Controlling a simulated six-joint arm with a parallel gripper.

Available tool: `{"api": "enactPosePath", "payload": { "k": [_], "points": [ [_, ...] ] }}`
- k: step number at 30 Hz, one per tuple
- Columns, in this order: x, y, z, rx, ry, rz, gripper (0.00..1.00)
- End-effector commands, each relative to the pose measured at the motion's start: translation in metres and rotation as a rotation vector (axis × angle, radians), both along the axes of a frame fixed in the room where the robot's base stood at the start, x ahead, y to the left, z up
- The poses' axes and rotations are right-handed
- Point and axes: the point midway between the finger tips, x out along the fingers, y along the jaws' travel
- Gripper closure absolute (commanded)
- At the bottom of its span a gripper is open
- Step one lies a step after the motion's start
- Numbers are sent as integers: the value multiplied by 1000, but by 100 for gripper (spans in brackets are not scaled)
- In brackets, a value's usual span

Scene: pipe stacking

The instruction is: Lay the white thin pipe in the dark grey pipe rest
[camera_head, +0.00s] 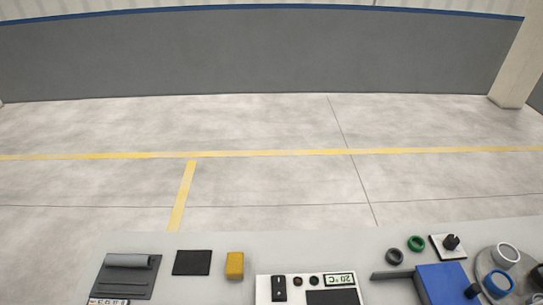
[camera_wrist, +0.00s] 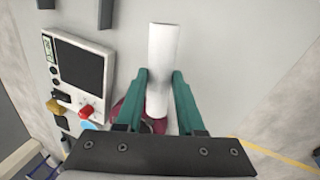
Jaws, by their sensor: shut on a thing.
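The white thin pipe (camera_wrist: 163,60) is in the wrist view, between the two teal fingers of my gripper (camera_wrist: 160,75). The gripper is shut on it; the pipe reaches past the fingertips towards the top of the picture. A maroon round thing (camera_wrist: 128,112) shows behind the pipe's lower end; I cannot tell whether they touch. Two dark grey blocks, one (camera_wrist: 105,12) at the top and one (camera_wrist: 46,3) at its edge, may be parts of the pipe rest, cut off by the frame. A dark grey bar (camera_head: 392,275) is in the head view; my gripper is not.
A white panel (camera_wrist: 75,72) with a screen and red knob stands beside the pipe; it also shows in the head view (camera_head: 265,290). A yellow block (camera_head: 235,265), black pad (camera_head: 192,262), blue box (camera_head: 448,284) and several rings lie on the table. Bare table lies around the pipe's upper end.

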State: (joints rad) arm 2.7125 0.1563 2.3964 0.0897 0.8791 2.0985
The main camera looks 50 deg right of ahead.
Motion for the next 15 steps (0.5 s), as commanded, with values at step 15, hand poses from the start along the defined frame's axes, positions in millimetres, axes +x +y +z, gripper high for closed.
{"api": "enactPosePath", "payload": {
  "k": [15],
  "points": [
    [122,-104,-1,-5,22,1705,100]
  ]
}}
